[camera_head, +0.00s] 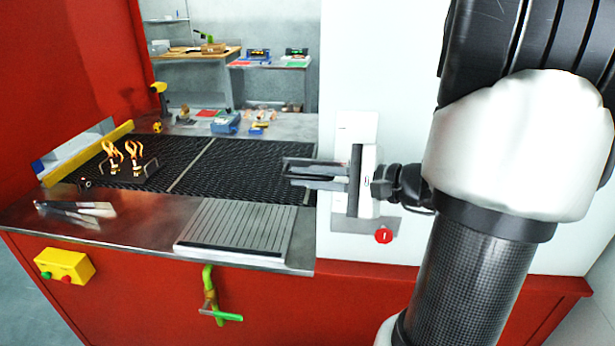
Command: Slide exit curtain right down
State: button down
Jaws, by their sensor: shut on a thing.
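My gripper (318,172) reaches in from the right, level, with its fingers pointing left across the edge of the white wall. The fingers are closed on a thin grey piece at the right end of the black mesh belt (230,164). This piece is mostly hidden by the fingers. It stands where the exit curtain right would be, but its full shape cannot be made out. No hanging curtain sheet shows clearly.
A grey slatted plate (236,230) lies at the front of the metal counter. Tongs (78,211) lie to its left. A red button (383,236) sits on the white wall below my gripper. A yellow switch box (64,264) and a green-handled valve (212,300) are on the red front.

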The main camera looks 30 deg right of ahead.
notch_tip(320, 180, down, 11)
jog(key=b, duration=0.9)
jog(key=shift+r+b, duration=0.2)
jog(key=shift+b, duration=0.15)
jog(key=shift+s, duration=0.1)
jog(key=c, duration=1.9)
grip_release()
jog(key=shift+f, duration=0.1)
jog(key=shift+c, duration=0.2)
jog(key=shift+o, duration=0.5)
jog(key=v, duration=1.7)
jog(key=shift+d, duration=0.2)
